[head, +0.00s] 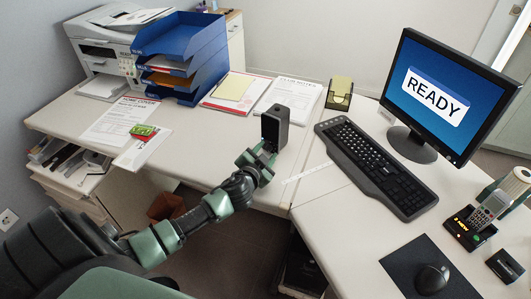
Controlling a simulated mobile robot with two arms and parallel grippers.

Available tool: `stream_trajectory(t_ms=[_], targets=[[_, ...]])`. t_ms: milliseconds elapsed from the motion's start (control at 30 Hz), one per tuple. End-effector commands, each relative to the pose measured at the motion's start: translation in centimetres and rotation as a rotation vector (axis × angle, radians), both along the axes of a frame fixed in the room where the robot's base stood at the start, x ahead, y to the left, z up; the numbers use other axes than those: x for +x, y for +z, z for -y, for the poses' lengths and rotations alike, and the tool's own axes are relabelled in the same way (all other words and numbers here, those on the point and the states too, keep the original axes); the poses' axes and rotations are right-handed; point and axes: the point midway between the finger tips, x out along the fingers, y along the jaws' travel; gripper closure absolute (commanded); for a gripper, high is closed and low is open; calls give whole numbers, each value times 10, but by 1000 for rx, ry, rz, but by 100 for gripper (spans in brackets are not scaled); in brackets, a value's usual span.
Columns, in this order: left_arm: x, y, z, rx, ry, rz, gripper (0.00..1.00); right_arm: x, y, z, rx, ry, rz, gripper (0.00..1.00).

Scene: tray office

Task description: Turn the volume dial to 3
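I cannot make out a volume dial or its number marks in the head view. A handset (488,212) stands in a dark base with a small lit orange display. My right gripper is not in view.
A monitor (432,95) reading READY stands behind the keyboard (375,168). A mouse (432,278) lies on a dark mat (405,262). A small black box (505,266) is at the right edge. Blue trays (183,40), a printer (105,45) and papers fill the left desk.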

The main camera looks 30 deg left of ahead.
Motion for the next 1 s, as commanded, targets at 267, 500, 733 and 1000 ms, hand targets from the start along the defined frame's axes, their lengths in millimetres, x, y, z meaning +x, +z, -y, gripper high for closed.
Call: stream_trajectory(t_ms=[267, 500, 733, 1000], targets=[[-1, 0, 0, 0, 1, -1, 60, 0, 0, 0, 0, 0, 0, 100], [-29, 8, 8, -2, -2, -2, 60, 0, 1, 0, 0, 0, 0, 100], [-62, 18, 17, -3, 0, -1, 60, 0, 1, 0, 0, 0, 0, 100], [-73, 22, 19, 0, 0, 0, 60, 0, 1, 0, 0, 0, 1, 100]])
